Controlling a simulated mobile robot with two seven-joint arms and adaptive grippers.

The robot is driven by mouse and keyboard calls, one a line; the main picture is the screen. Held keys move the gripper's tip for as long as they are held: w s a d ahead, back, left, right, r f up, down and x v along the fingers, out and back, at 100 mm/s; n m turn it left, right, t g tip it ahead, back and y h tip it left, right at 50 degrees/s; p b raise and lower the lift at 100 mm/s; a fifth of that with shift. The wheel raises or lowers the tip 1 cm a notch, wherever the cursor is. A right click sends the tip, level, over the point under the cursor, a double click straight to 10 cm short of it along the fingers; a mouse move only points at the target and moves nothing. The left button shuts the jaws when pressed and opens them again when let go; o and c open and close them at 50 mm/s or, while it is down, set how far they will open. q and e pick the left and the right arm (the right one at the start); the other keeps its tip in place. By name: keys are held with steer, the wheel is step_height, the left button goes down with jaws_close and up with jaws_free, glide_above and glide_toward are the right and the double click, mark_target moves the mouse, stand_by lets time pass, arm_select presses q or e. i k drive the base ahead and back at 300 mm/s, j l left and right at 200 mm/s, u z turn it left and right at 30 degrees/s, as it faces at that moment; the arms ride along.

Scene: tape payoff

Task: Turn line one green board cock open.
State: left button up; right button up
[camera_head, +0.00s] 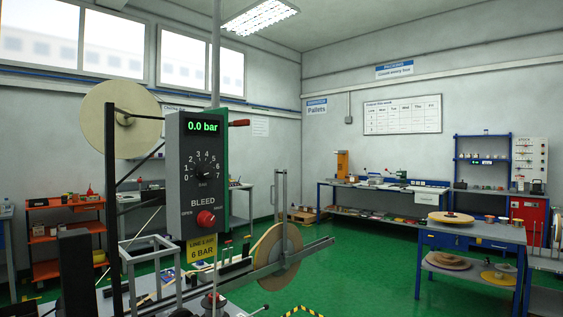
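A green board (235,170) stands upright in the middle left, seen nearly edge-on. A cock with a red handle (239,123) sticks out to the right near its top. The handle lies about level; its valve body is mostly hidden. A dark grey gauge box (186,190) in front of the board reads 0.0 bar (202,127). It carries a dial with one pointer and a red bleed knob (206,218) below. A yellow label (201,248) under the box reads line 1 air, 6 bar. Neither of my grippers shows in the head view.
A pale tape reel (120,119) on a dark post stands left of the gauge box. A second reel (278,256) and a long metal arm sit to its lower right. A blue table (470,232) with reels stands at right. Green floor (370,265) between is clear.

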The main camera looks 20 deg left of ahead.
mark_target(242, 122)
steer(key=u, duration=1.05)
steer(key=i+l+u, duration=0.1)
steer(key=u, duration=0.25)
steer(key=i+l+u, duration=0.1)
steer(key=l+u, duration=0.8)
steer(key=l, duration=0.2)
steer(key=l+u, duration=0.3)
steer(key=l, duration=1.1)
steer(key=k+l+u, duration=0.15)
steer(key=l, duration=0.75)
